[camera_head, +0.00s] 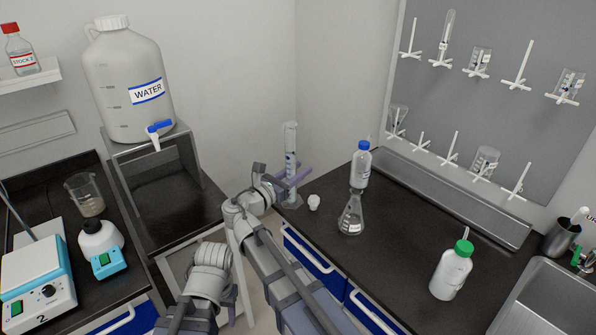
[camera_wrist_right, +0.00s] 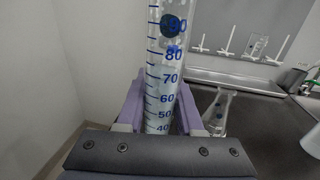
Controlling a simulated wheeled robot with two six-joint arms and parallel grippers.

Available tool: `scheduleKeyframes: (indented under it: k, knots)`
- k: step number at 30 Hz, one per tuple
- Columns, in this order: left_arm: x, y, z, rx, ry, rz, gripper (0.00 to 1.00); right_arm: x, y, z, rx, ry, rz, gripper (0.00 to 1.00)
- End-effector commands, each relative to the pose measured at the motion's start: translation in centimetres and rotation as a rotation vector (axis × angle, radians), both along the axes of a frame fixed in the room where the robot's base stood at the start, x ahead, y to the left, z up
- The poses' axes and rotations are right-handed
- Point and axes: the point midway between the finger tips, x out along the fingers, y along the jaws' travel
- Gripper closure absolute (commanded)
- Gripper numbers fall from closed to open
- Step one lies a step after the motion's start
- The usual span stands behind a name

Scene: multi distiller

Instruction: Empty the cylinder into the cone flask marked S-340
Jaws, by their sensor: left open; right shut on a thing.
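The clear graduated cylinder (camera_head: 290,150) stands upright above the back of the right-hand bench, its base near or on the bench top. My right gripper (camera_head: 291,181) is shut on it with purple fingers; in the right wrist view the cylinder (camera_wrist_right: 165,75) shows blue marks from 40 to 90.
A blue-capped bottle (camera_head: 361,168) stands behind the flask; a green-capped bottle (camera_head: 451,272) stands front right. A drying rack (camera_head: 490,115) lines the wall. Bench around the flask is mostly clear.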

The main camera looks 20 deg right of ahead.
Motion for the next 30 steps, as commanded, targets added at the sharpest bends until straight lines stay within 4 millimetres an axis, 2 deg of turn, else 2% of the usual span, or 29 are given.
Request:
scheduleKeyframes:
  k: [5, 16, 30]
  knots:
    - [0.0, 0.0, 0.0, 0.0, 0.0, 0.0, 0.5, 0.0, 0.0, 0.0, -0.001, -0.001, 0.0, 1.0]
    - [0.0, 0.0, -0.1, 0.0, 0.0, 0.0, 0.5, 0.7, -2.3, -0.1, 0.078, -0.112, 0.051, 1.0]
    - [0.0, 0.0, -0.5, 0.0, 0.0, 0.0, 0.5, 1.7, -7.3, -0.5, 0.296, -0.371, 0.179, 1.0]
